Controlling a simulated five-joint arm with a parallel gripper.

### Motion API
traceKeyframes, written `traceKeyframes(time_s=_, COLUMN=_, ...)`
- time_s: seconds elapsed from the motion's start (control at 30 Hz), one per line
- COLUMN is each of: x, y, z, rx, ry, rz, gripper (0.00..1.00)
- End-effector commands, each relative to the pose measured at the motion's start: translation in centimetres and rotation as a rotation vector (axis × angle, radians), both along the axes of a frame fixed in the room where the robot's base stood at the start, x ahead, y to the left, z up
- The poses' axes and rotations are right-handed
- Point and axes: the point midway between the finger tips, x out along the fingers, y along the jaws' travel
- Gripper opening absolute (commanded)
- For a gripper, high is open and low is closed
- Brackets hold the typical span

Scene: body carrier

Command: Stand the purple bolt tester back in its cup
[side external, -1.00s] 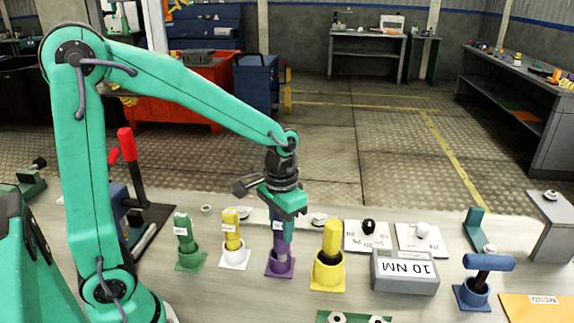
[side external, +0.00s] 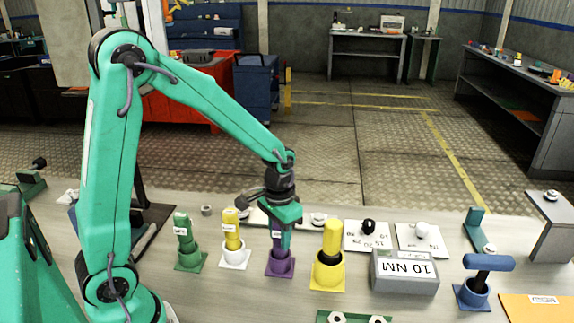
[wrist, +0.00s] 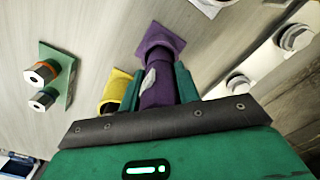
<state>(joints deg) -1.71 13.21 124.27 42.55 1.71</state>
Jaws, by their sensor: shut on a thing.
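The purple bolt tester (side external: 275,242) stands roughly upright with its lower end in the purple cup (side external: 280,268), which has a square base. My gripper (side external: 285,240) points down over the cup and is shut on the tester's upper part. In the wrist view my gripper (wrist: 158,88) has a finger on each side of the tester (wrist: 156,97), and the purple cup (wrist: 162,40) lies just beyond the fingertips. The tester's top is hidden by my gripper. Whether the tester sits fully at the bottom of the cup cannot be told.
A yellow tester in a white cup (side external: 234,258) and a green one in a green cup (side external: 188,258) stand to the left. A yellow tester in a yellow cup (side external: 328,272) is close on the right. A grey 10 NM block (side external: 404,272) is farther right.

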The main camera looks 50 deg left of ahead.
Motion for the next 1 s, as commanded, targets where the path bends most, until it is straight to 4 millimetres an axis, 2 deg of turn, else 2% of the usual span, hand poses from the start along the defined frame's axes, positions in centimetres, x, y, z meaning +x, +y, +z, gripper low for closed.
traceKeyframes(time_s=0.47, x=-0.01, y=0.00, z=-0.48, rx=0.000, ry=0.000, rz=0.000, gripper=0.00)
traceKeyframes(time_s=0.5, x=-0.01, y=0.00, z=-0.54, rx=0.000, ry=0.001, rz=0.000, gripper=0.34)
traceKeyframes(time_s=0.6, x=-0.01, y=0.00, z=-0.51, rx=0.000, ry=0.000, rz=0.000, gripper=0.53)
traceKeyframes(time_s=1.0, x=0.01, y=0.00, z=-0.24, rx=0.000, ry=-0.001, rz=0.000, gripper=0.54)
